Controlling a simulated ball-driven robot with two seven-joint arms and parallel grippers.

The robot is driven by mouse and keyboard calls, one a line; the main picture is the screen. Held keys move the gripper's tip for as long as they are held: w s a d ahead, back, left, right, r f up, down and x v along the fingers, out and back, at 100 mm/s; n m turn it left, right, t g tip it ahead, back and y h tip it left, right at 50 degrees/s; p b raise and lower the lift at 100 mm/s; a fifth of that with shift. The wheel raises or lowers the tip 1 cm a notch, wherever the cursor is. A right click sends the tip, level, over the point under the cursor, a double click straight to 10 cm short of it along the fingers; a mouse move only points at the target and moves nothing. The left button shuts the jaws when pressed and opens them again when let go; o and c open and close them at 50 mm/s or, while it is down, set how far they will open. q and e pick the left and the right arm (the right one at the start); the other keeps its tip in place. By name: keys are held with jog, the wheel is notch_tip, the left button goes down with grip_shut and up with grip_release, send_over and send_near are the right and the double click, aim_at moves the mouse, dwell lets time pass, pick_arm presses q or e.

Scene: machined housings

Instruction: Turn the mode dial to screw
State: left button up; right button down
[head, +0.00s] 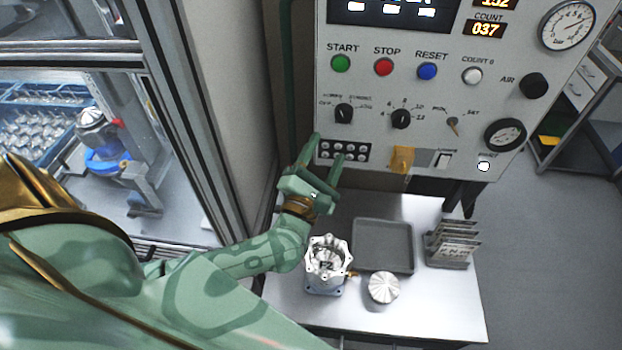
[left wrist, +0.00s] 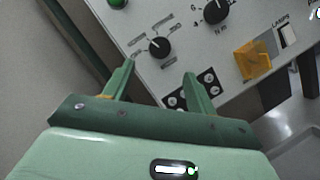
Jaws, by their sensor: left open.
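The mode dial (head: 344,113) is a round black knob on the grey control panel, below the green START button, with small labels around it. It also shows in the left wrist view (left wrist: 159,47), just beyond the fingertips. Its labels and exact setting are too small to read surely. My left gripper (head: 328,150) is open and empty, below the dial and apart from it. In the left wrist view the two fingers (left wrist: 160,70) point toward the dial, one to each side of it in the picture. My right gripper is not in view.
A second black dial (head: 401,118) sits right of the mode dial. A block of round connectors (head: 343,150) and an orange guarded switch (head: 402,158) lie below. The table (head: 445,310) holds a housing (head: 326,262), a round cap (head: 384,288), a tray (head: 384,246) and a rack (head: 452,248).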

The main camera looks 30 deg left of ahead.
pick_arm(q)
jog(key=b+v, duration=0.2)
jog(key=v, duration=0.6)
jog(key=shift+s, duration=0.1)
